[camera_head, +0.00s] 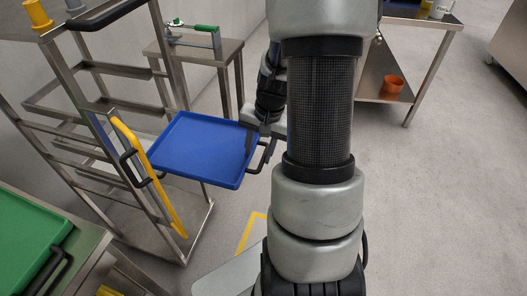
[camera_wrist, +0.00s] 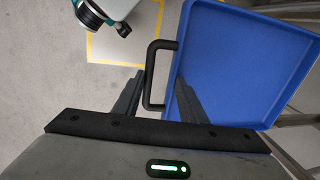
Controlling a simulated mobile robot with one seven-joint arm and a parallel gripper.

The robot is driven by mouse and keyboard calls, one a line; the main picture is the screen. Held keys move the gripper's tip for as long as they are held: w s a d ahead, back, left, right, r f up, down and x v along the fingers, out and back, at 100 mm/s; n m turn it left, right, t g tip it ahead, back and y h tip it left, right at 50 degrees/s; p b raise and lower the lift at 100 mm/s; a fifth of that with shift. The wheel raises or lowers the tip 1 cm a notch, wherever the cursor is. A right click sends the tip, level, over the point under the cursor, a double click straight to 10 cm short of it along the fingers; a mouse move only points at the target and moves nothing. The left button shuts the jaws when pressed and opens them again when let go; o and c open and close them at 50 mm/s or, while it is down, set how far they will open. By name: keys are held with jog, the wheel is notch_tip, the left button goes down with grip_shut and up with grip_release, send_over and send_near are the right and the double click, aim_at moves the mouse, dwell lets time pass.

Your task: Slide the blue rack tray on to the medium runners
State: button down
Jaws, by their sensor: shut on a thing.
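The blue rack tray (camera_head: 205,148) is held roughly level beside the steel rack (camera_head: 172,95), with its left edge close to the rack's open side. I cannot tell whether that edge is inside the rack. My gripper (camera_head: 262,132) is at the tray's right side, shut on its black handle. In the wrist view, the fingers of my gripper (camera_wrist: 158,92) stand either side of the handle (camera_wrist: 151,75), and the blue tray (camera_wrist: 240,60) reaches to the upper right. The rack has runners at several heights; which are the medium ones is unclear.
A green tray (camera_head: 30,245) lies on a steel table at lower left. A stool (camera_head: 195,48) with a green-handled device stands behind. An orange pot (camera_head: 393,84) sits on a right-hand shelf.

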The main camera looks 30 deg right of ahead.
aim_at(206, 148)
jog(key=shift+w+a+p, duration=0.3)
jog(key=shift+w+a, duration=0.7)
jog(key=shift+w, duration=0.25)
jog(key=shift+w+a+p, duration=0.25)
jog(key=shift+w+a, duration=0.75)
jog(key=shift+w, duration=0.2)
jog(key=shift+w+a, duration=0.1)
jog(key=shift+w+a+p, duration=0.3)
jog(key=shift+w+a, duration=1)
jog(key=shift+w, duration=0.25)
jog(key=shift+w+a, duration=0.2)
jog(key=shift+w, duration=0.05)
jog(key=shift+f, duration=0.2)
jog(key=shift+w+a+r, duration=0.1)
jog(key=shift+w+a+p, duration=0.2)
jog(key=shift+w+a, duration=0.55)
jog(key=shift+w, duration=0.2)
jog(key=shift+w+a+p, duration=0.2)
jog(key=shift+w+a, duration=0.55)
jog(key=shift+w, duration=0.15)
